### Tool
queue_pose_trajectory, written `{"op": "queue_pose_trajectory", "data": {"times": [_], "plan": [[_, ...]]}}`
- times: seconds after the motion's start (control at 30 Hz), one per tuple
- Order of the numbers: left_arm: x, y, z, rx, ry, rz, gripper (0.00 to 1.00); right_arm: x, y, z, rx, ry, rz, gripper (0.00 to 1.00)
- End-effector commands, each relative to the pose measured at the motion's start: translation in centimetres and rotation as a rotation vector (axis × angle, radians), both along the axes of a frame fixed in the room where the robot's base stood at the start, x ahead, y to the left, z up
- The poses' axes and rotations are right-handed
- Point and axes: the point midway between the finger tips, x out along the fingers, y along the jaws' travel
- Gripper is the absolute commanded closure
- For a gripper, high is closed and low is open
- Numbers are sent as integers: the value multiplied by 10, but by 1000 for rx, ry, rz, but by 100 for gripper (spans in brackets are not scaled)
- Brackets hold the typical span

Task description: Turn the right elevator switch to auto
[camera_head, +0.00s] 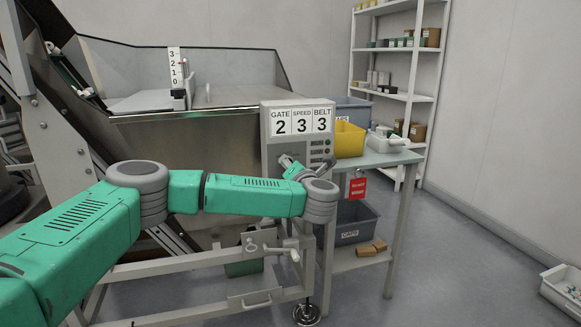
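A grey control box (266,125) stands in the middle of the view, with a display reading GATE 2, SPEED 3, BELT 3 and small buttons and lamps on its right side. My green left arm comes in from the left and ends at the lower front of this box. No elevator switch is clearly seen; the lower panel is partly covered. My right gripper is not in view.
A metal hopper (190,130) with a 0-3 scale (175,66) stands behind the arm. At right is a table with a yellow bin (349,139), a grey bin below (355,226) and a red tag (358,188). Shelves (408,97) stand behind. The right floor is mostly clear.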

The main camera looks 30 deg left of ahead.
Motion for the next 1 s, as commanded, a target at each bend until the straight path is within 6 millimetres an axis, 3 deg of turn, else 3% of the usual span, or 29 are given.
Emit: {"op": "queue_pose_trajectory", "data": {"times": [0.27, 1.0], "plan": [[0, -2, 0, 31, 40, -4, 100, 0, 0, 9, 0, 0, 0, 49], [1, -4, -1, 389, 460, -8, 100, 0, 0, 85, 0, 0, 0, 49]]}}
